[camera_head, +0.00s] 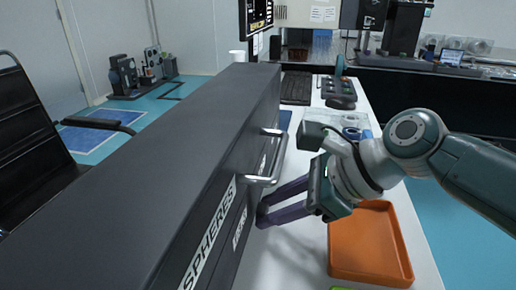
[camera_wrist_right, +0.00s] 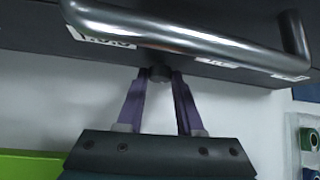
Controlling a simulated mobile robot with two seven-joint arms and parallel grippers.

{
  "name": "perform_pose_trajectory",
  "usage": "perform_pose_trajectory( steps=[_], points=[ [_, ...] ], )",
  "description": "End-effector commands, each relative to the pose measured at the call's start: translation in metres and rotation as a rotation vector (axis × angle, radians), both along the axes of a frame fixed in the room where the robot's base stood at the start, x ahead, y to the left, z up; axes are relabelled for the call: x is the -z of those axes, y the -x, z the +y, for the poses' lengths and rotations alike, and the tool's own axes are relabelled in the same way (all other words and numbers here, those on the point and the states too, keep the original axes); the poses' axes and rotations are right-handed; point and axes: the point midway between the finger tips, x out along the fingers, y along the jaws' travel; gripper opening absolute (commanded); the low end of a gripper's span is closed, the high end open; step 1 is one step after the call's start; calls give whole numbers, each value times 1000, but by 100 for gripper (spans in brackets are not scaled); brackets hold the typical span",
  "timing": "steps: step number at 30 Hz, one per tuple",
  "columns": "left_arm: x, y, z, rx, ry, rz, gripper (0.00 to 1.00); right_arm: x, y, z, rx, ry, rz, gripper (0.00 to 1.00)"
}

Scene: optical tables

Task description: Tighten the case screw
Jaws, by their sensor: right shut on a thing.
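A long dark grey case (camera_head: 190,140) with "SPHERES" lettering on its side fills the middle of the head view. My right gripper (camera_head: 262,212) reaches in from the right to the lower side of the case, below a metal handle (camera_head: 264,180). In the right wrist view its two purple fingers (camera_wrist_right: 159,76) close at their tips on a small dark round knob, the case screw (camera_wrist_right: 159,73), at the case's lower edge. The handle (camera_wrist_right: 190,38) crosses just above the fingers. The screw is hidden by the fingers in the head view. My left gripper is not in view.
An orange tray (camera_head: 372,275) lies on the white table (camera_head: 285,262) under my right arm. A green item (camera_wrist_right: 30,165) shows at the lower left of the right wrist view. A dark control box (camera_head: 338,88) and a mouse (camera_head: 340,102) stand farther back. A chair (camera_head: 30,130) is at left.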

Motion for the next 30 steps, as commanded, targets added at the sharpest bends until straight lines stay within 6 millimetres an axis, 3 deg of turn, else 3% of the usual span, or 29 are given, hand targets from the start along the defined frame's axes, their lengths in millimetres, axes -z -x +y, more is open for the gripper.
perform_pose_trajectory(
  steps=[1,9,19,30],
  points=[
    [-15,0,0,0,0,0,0,-7,2,1,0,6,-22,0],
    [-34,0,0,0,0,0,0,-1,5,2,-1,66,-209,0],
    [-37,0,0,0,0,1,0,2,6,3,-1,118,-371,0],
    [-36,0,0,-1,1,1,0,3,6,3,-1,132,-415,0]
  ],
)
